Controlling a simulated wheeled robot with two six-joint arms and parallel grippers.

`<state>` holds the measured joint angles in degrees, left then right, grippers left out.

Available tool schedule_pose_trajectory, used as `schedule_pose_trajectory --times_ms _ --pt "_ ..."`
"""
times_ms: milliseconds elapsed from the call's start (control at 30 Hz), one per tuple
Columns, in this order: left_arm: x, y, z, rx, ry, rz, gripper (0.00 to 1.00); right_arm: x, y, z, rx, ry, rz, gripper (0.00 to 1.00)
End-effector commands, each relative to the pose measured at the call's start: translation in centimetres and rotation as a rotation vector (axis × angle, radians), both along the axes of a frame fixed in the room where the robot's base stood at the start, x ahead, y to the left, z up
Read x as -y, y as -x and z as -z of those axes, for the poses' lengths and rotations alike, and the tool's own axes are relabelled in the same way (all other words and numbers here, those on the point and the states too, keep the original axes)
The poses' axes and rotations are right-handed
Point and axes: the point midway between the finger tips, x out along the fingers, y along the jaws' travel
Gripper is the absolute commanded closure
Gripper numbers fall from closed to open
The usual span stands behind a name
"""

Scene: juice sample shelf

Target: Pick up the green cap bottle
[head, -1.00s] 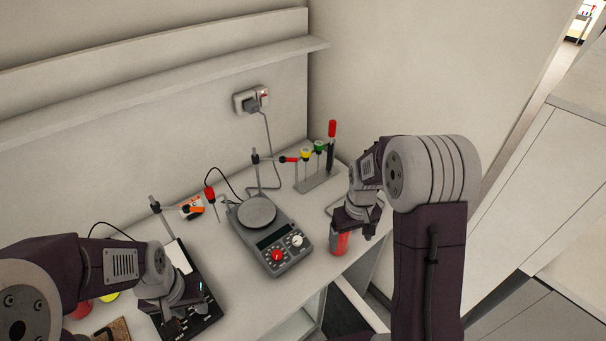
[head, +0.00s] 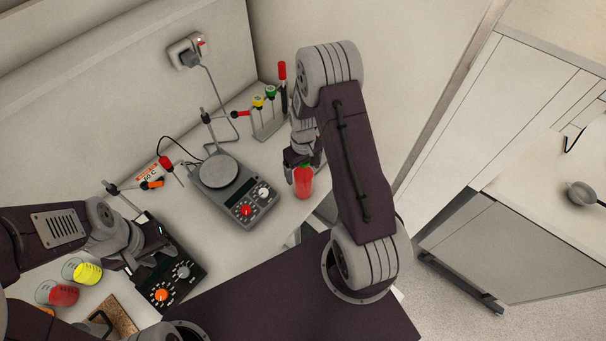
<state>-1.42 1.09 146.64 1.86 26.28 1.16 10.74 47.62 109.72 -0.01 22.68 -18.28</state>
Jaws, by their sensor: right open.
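A red bottle (head: 304,183) with a bit of green at its top stands near the front right edge of the counter. My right gripper (head: 297,166) is open at the bottle's top, with a dark finger on its left side. The gripper and arm partly hide the cap, and I cannot tell whether the fingers touch the bottle. My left gripper (head: 158,250) is over the black stirrer device at the left, and its fingers are too unclear to tell open from shut.
A grey scale-like device (head: 235,190) with a round plate stands left of the bottle. A rack (head: 270,127) with coloured-top tools is behind. A black device (head: 178,275), a yellow cup (head: 87,273) and a red cup (head: 62,294) are at the left. A cable runs to the wall socket (head: 187,52).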

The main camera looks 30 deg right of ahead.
Motion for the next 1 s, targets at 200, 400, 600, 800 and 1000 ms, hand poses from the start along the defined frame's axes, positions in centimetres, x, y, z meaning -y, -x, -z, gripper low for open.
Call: schedule_pose_trajectory --times_ms 200,400,600,800,1000 --pt "0.00 0.04 -0.29 -0.001 0.000 0.000 0.64 -0.03 0.03 1.21 0.000 0.000 0.000 0.12" --pt "0.00 0.04 -0.26 -0.001 0.000 0.000 0.64 -0.03 0.01 1.18 0.000 0.000 0.000 0.40" --pt "0.00 0.04 -0.26 -0.001 0.000 0.000 0.64 -0.02 0.01 1.17 0.001 0.000 0.000 0.96" --pt "0.00 0.04 -0.29 -0.001 0.000 0.000 0.64 -0.01 -0.04 1.08 0.002 0.001 0.000 1.00" --pt "0.00 0.04 0.03 -0.001 0.000 0.000 0.64 0.00 -0.14 0.62 0.004 0.000 0.000 1.00"
